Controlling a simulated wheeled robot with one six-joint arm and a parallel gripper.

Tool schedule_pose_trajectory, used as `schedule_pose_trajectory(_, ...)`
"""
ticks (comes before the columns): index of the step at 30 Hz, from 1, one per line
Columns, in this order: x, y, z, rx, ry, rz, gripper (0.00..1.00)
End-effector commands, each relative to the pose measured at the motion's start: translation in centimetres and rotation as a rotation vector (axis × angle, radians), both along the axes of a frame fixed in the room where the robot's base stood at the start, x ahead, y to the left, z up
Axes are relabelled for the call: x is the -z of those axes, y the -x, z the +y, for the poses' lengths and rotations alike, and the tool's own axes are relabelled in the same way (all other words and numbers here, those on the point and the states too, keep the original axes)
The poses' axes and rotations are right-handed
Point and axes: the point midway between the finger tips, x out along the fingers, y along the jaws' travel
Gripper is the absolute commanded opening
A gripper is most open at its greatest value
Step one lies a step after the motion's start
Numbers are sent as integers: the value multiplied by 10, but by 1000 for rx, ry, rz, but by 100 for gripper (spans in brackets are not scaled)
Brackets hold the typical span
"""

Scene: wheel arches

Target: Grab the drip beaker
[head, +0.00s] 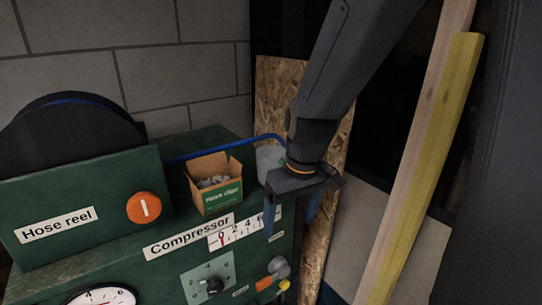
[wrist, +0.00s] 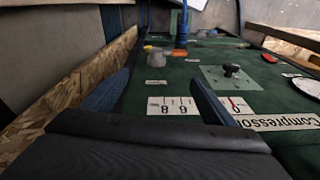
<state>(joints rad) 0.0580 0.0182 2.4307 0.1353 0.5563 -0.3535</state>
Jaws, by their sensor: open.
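A pale, translucent cup that looks like the drip beaker (head: 268,162) stands at the back right of the green compressor's top in the head view. My arm and gripper partly hide its right side. My gripper (head: 290,225) hangs in front of the cup, pointing down, its two blue fingers apart and nothing between them. In the wrist view my gripper (wrist: 160,77) shows the same open fingers over the compressor's front panel. I cannot make out the cup in the wrist view.
An open box of hose clips (head: 214,185) stands left of the cup. A blue hose (head: 205,152) runs behind the box to the cup. The hose reel (head: 75,140) is farther left. Chipboard (head: 322,240) and leaning timber (head: 425,150) bound the right side. The compressor panel (head: 235,270) carries knobs and a scale.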

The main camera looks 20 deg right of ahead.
Motion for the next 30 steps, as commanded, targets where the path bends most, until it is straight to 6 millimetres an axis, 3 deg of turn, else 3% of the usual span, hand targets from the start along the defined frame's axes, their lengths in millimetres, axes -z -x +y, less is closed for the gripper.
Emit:
schedule_pose_trajectory(1,-27,-8,-2,-29,-4,-27,79)
schedule_pose_trajectory(6,-82,-44,-10,-171,-18,-110,79)
schedule_pose_trajectory(15,-131,-90,-17,-433,-62,-201,79)
schedule_pose_trajectory(21,-143,-100,-17,-507,-73,-232,79)
schedule_pose_trajectory(30,-120,-109,-9,-513,-74,-233,79)
